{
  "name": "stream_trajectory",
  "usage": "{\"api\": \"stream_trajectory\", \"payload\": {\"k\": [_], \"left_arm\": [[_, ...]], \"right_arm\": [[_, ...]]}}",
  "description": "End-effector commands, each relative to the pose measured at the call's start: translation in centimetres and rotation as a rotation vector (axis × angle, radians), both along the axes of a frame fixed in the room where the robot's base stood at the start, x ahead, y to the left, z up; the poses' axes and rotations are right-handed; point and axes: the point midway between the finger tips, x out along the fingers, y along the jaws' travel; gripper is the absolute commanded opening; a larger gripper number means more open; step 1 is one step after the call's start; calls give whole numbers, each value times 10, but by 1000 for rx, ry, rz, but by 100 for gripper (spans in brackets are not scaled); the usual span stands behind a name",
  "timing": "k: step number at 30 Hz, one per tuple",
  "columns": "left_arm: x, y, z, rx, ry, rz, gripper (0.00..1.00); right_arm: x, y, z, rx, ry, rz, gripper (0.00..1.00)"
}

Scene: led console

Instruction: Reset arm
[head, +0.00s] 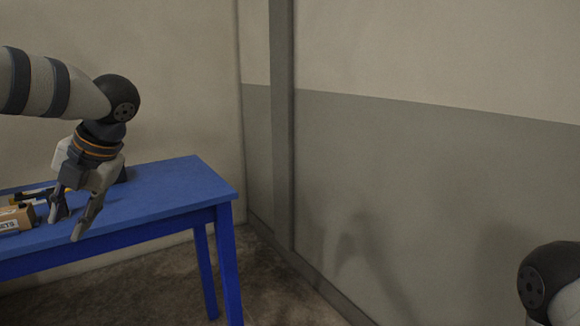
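My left arm comes in from the left, and its gripper (64,228) points down over the front part of the blue table (178,190). Its two fingers are apart with nothing seen between them. Part of my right arm (545,285) shows at the lower right corner. My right gripper is outside the picture.
A cardboard box (17,218) with printed letters lies at the left on the table, close to my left gripper. A yellow and black item (35,196) lies behind it. The table's right end is clear. A grey and cream wall (430,170) stands at the right.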

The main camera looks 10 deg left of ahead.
Motion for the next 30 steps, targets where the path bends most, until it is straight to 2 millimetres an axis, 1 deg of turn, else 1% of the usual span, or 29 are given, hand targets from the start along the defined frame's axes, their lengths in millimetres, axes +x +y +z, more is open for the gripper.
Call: {"api": "stream_trajectory", "payload": {"k": [1, 2, 3, 5, 6, 8, 9, 11, 12, 14, 15, 17, 18, 20, 21, 22, 23, 24, 27, 30], "left_arm": [[8, 10, -43, 165, 124, -193, 28], [16, 13, -65, 262, 196, -343, 28], [25, 12, -96, 373, 300, -562, 28], [31, -2, -144, 482, 449, -888, 28], [30, -15, -175, 521, 537, -1092, 28], [19, -39, -219, 544, 652, -1373, 28], [6, -55, -247, 540, 718, -1547, 28], [-21, -79, -286, 511, 805, -1795, 28], [-43, -94, -309, 478, 854, -1951, 28], [-81, -115, -339, 413, 914, -2174, 28], [-109, -128, -355, 359, 946, -2319, 28], [-154, -145, -375, 263, 981, -2525, 28], [-185, -155, -383, 193, 993, -2652, 28], [-228, -167, -391, 88, 998, -2820, 28], [-253, -173, -393, 21, 994, -2916, 28], [-270, -177, -394, -27, 986, -2978, 28], [-284, -180, -394, 65, -953, 2947, 28], [-300, -183, -393, 109, -911, 2902, 28], [-324, -187, -390, 169, -848, 2838, 28], [-329, -188, -389, 182, -831, 2822, 28]], "right_arm": [[0, 1, -2, 1, 2, 2, 40], [0, 1, -2, 1, 1, 2, 40], [1, 1, -2, 1, 1, 2, 40], [0, 1, -2, 1, 1, 2, 40], [0, 1, -2, 1, 1, 2, 40], [0, 1, -1, 1, 1, 2, 40], [0, 0, -1, 1, 1, 1, 40], [0, 0, -1, 1, 1, 1, 40], [0, 0, -1, 1, 1, 1, 40], [0, 0, -1, 1, 0, 1, 40], [0, 0, -1, 1, 0, 1, 40], [0, 0, -1, 1, 0, 1, 40], [0, 0, -1, 1, 0, 1, 40], [0, 0, -1, 1, 0, 1, 40], [0, 0, -1, 1, 0, 1, 40], [0, 0, -1, 1, 0, 1, 40], [0, 0, -1, 1, 0, 1, 40], [0, 0, -1, 1, 0, 1, 40], [0, 0, -1, 1, 0, 1, 40], [0, 0, -1, 1, 0, 1, 40]]}}
